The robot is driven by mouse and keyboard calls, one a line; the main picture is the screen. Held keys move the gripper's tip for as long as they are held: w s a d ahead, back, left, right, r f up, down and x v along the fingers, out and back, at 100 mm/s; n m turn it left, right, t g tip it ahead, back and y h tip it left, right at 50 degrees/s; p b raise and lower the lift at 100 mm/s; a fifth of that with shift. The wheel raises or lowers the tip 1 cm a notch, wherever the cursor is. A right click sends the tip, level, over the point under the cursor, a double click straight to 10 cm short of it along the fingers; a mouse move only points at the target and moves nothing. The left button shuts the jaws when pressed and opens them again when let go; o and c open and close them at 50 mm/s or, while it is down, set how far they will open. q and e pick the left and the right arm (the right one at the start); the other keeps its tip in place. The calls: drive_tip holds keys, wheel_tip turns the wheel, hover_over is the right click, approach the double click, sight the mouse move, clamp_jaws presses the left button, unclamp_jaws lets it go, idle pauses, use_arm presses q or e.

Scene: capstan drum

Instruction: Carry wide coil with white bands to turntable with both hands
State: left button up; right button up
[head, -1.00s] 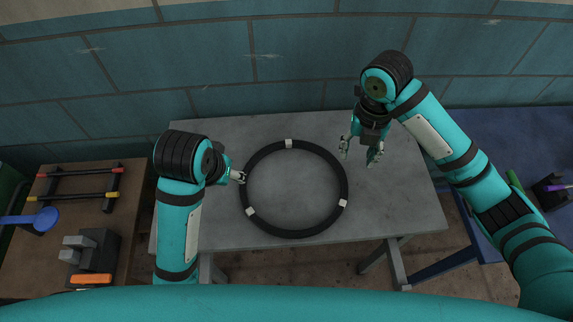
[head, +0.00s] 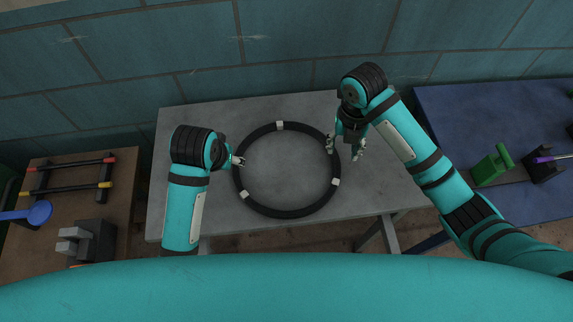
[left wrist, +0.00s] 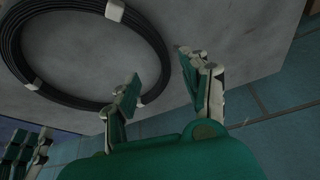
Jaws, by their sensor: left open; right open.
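The wide coil is a black ring (head: 290,213) with white bands, lying flat on the grey table (head: 220,115). It also shows at upper left in the left wrist view (left wrist: 62,101). My left gripper (head: 240,160) is open at the coil's left side, its tips by the rim. In the left wrist view its open fingers (left wrist: 160,73) have the rim's edge behind one finger; I cannot tell whether they touch. My right gripper (head: 346,150) is open at the coil's upper right, one finger overlapping the rim in the picture. I cannot make out a turntable.
A brown table (head: 70,205) at left holds a rack (head: 70,176) with red and yellow ends, a blue round-ended tool (head: 38,212) and grey blocks (head: 90,240). A blue table (head: 470,120) at right holds a green object (head: 492,166). A tiled wall stands behind.

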sight(337, 165)
use_arm(q)
drive_tip(key=x, duration=0.9)
drive_tip(key=shift+f, duration=0.15)
use_arm(e)
wheel_tip(337, 165, down, 9)
drive_tip(key=shift+f, duration=0.15)
use_arm(q)
clamp_jaws()
use_arm(e)
clamp_jaws()
drive_tip(key=shift+w, duration=0.1)
